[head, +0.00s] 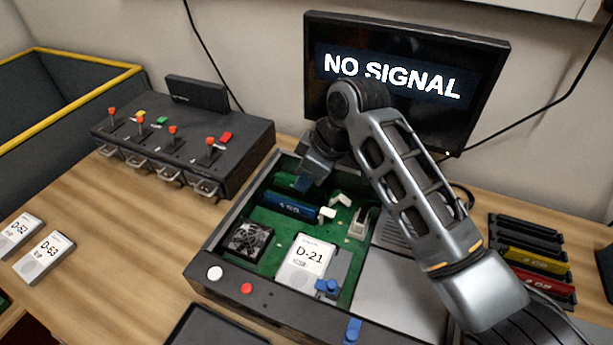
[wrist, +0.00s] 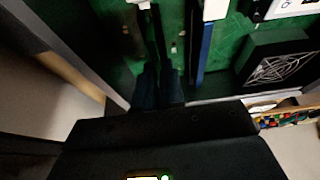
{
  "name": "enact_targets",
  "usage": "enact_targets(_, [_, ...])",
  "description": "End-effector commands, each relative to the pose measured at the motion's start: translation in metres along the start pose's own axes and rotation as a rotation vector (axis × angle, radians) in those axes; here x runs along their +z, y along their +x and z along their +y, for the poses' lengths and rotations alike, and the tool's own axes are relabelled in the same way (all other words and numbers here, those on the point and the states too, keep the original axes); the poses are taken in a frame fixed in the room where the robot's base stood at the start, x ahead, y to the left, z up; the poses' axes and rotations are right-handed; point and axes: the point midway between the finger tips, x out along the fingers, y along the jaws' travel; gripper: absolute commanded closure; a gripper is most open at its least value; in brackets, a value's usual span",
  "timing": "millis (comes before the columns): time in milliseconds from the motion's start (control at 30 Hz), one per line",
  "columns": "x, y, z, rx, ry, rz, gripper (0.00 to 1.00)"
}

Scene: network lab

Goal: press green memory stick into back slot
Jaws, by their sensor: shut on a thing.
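My gripper (head: 305,182) is low inside the open computer case (head: 233,213), at its back left, behind the blue memory stick (head: 290,206). The blue stick stands in the front slot. In the wrist view, my dark blue fingertips (wrist: 158,88) are close together at the line of the back slot, beside the blue stick (wrist: 203,50). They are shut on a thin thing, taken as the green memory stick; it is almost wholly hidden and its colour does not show. How deep it sits in the slot cannot be told. A white latch (head: 340,200) shows at the back slot's right end.
A fan (head: 247,239), a drive marked D-21 (head: 305,262) and blue levers (head: 327,287) are in the case. A rack (head: 540,262) at right holds yellow and red sticks. A monitor (head: 405,75) stands behind. The case's side wall is close to my gripper.

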Motion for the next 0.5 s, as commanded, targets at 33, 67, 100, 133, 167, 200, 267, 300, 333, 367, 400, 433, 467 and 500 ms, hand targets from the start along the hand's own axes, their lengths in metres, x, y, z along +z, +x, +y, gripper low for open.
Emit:
enact_targets(33, [0.0003, 0.0007, 0.0, 0.0, 0.0, 0.0, 1.0])
enact_targets(67, [0.0004, 0.001, 0.0, 0.0, 0.0, 0.0, 1.0])
enact_targets(100, [0.0006, 0.0015, -0.0001, 0.0, 0.0, 0.0, 1.0])
enact_targets(133, [0.0007, 0.0018, 0.0, 0.0, 0.0, 0.0, 1.0])
enact_targets(167, [0.0009, 0.0021, 0.0, 0.0, 0.0, 0.0, 1.0])
enact_targets(200, [0.001, 0.0025, -0.0001, 0.0, 0.0, 0.0, 1.0])
enact_targets(267, [0.0013, 0.0031, -0.0001, 0.0, 0.0, 0.0, 1.0])
enact_targets(300, [0.0015, 0.0035, 0.0, 0.0, 0.0, 0.0, 1.0])
enact_targets(333, [0.0016, 0.0038, -0.0001, 0.0, 0.0, 0.0, 1.0])
enact_targets(367, [0.0017, 0.0041, -0.0001, 0.0, 0.0, 0.0, 1.0])
enact_targets(400, [0.0019, 0.0045, -0.0001, 0.0, 0.0, 0.0, 1.0])
enact_targets(433, [0.002, 0.0048, -0.0001, 0.0, 0.0, 0.0, 1.0])
enact_targets(467, [0.0022, 0.0051, -0.0001, -0.001, 0.0, 0.0, 1.0])
enact_targets(500, [0.0024, 0.0055, -0.0001, -0.001, 0.0, 0.0, 1.0])
